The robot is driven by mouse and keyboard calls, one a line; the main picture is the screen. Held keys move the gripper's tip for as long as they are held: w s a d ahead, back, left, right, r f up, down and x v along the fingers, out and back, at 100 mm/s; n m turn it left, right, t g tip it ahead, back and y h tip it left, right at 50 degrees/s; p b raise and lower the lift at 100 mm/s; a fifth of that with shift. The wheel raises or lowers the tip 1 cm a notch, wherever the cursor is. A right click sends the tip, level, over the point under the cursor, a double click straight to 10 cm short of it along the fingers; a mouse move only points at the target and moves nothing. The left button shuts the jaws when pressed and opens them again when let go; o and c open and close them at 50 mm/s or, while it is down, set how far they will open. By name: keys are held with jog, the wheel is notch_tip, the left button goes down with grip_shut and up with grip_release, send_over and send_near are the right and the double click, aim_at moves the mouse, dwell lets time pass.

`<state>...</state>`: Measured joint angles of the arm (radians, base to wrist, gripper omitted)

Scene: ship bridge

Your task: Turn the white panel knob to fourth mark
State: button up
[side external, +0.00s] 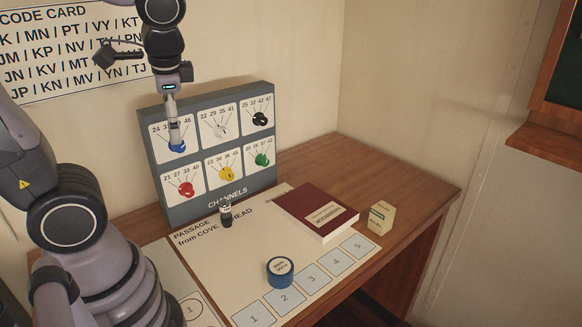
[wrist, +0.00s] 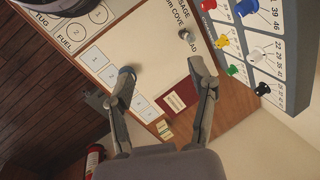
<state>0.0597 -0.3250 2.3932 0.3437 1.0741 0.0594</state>
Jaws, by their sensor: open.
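The white knob (side external: 219,131) sits in the top middle square of the grey channels panel (side external: 155,183), under the marks 22, 29, 35 and 41. Its pointing direction is too small to tell. It also shows at the right in the wrist view (wrist: 256,55). My gripper (side external: 174,143) hangs in front of the top left square and partly covers the blue knob there, left of the white knob. In the wrist view my gripper (wrist: 160,70) has its fingers spread wide with nothing between them, and the white knob lies outside them, beyond the right finger.
Black (side external: 261,118), red (side external: 185,190), yellow (side external: 227,174) and green (side external: 262,159) knobs surround the white one. On the desk are a dark small bottle (side external: 226,213), a blue round tin (side external: 280,271), a maroon book (side external: 313,213) and a cream box (side external: 381,217).

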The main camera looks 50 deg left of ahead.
jog(key=w+a+f+m+g+y, duration=0.4)
jog(key=w+a+f+m+y, duration=0.15)
jog(key=w+y, duration=0.2)
jog(key=m+t+y, duration=0.4)
jog(key=m+y, duration=0.3)
jog(key=m, duration=0.4)
send_near(226, 134)
jog(key=a, duration=1)
jog(key=shift+a, duration=0.25)
jog(key=shift+w, duration=0.1)
grip_shut()
